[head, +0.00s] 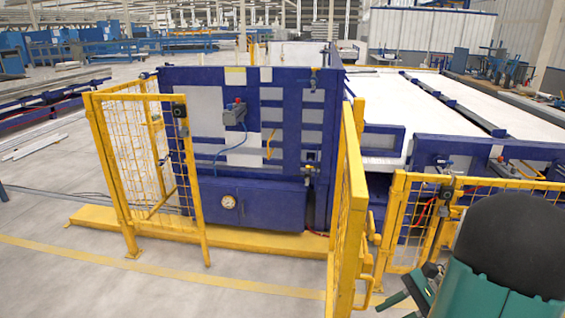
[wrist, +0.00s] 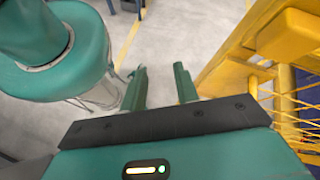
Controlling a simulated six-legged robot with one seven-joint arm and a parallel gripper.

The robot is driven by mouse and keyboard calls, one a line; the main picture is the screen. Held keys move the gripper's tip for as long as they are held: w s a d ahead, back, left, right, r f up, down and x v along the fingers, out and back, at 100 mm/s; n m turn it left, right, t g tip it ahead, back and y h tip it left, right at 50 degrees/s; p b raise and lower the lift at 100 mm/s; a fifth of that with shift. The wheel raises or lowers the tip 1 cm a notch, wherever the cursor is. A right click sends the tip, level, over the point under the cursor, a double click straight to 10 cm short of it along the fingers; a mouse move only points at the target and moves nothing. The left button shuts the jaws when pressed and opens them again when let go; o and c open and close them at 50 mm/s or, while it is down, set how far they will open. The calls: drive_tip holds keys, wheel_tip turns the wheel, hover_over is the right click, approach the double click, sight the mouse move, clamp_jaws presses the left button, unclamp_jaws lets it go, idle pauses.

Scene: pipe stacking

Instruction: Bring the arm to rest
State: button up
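My gripper (wrist: 160,86) shows in the wrist view as two green fingers with a clear gap between them. The grey floor shows through the gap, and nothing is held. In the head view, part of my gripper (head: 408,292) shows at the lower right, partly hidden behind my own green and black arm link. It is close to the yellow fence there; I cannot tell whether they touch. No pipe shows between or beside the fingers.
A yellow mesh fence (head: 350,215) stands left of my arm, and a yellow railing (head: 405,215) is behind it. A blue machine (head: 250,200) with a gauge stands in the middle. The floor (head: 60,285) at the lower left is clear. Yellow fence bars (wrist: 250,75) run close right of the fingers.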

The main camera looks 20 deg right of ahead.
drive_tip(key=a+r+n+t+h, duration=0.1)
drive_tip(key=a+r+n+h, duration=0.4)
drive_tip(key=a+n, duration=0.4)
drive_tip(key=a+r+n+t+h, duration=0.1)
drive_tip(key=a+r+n+h, duration=0.5)
drive_tip(key=a, duration=1)
drive_tip(key=r+n, duration=0.1)
drive_tip(key=n, duration=0.2)
drive_tip(key=shift+w+r, duration=0.25)
drive_tip(key=shift+r, duration=0.1)
drive_tip(key=shift+d, duration=0.1)
